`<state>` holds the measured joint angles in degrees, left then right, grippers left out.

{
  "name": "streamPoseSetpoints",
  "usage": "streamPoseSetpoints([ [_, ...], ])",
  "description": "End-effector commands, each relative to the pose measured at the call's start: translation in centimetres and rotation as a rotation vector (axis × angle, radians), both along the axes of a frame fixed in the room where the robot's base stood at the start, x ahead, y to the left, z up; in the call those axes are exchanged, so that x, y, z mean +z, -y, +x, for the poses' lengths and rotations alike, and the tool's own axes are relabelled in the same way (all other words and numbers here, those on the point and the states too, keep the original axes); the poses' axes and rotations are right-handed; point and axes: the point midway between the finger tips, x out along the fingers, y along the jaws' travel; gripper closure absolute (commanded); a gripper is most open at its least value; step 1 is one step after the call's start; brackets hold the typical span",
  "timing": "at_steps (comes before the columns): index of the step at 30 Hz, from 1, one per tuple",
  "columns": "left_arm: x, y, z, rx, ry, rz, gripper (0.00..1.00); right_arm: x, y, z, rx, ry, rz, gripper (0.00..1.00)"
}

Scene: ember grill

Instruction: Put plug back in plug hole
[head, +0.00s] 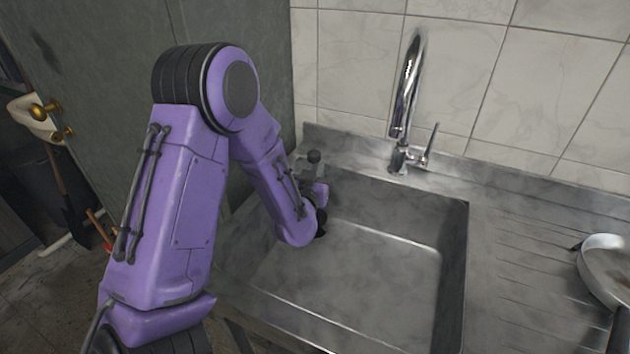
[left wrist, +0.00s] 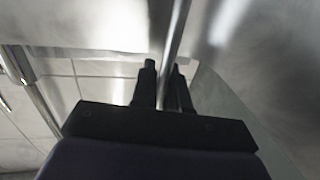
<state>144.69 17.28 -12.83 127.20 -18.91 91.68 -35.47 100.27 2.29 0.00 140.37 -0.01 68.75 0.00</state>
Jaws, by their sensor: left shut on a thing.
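The steel sink basin (head: 345,275) fills the middle of the head view. My left arm reaches into its back left part. My left gripper (left wrist: 164,85) is mostly hidden behind my wrist in the head view. In the left wrist view its two dark fingers are shut on a thin grey rod-like thing (left wrist: 176,45); I cannot tell whether it belongs to the plug. A small dark round knob (head: 313,157) shows at the sink's back left corner, just past my wrist; I cannot tell what it is. I cannot make out the plug hole. My right gripper is out of view.
A chrome tap (head: 408,90) with a side lever stands behind the basin. The ribbed drainer (head: 530,240) lies to the right, with a pan (head: 606,265) at its far right. The basin's middle and right are clear. A tiled wall closes off the back.

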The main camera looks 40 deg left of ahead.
Motion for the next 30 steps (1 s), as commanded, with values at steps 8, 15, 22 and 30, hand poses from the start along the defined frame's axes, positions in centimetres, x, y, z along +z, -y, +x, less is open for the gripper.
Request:
streamPoseSetpoints([
  [8, -3.1, 0.0, 0.0, 0.0, 0.0, -0.001, 1.0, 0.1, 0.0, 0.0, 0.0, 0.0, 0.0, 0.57],
  [15, -3.4, 0.0, 0.0, 0.0, 0.0, 0.0, 1.0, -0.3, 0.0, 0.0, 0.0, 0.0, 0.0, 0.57],
  [22, -3.5, 0.0, 0.0, 0.0, -0.001, 0.0, 0.6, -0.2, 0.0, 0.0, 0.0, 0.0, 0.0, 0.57],
  [30, -3.1, 0.2, -0.3, -0.001, -0.002, -0.001, 0.6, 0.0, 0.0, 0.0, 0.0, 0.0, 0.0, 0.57],
])
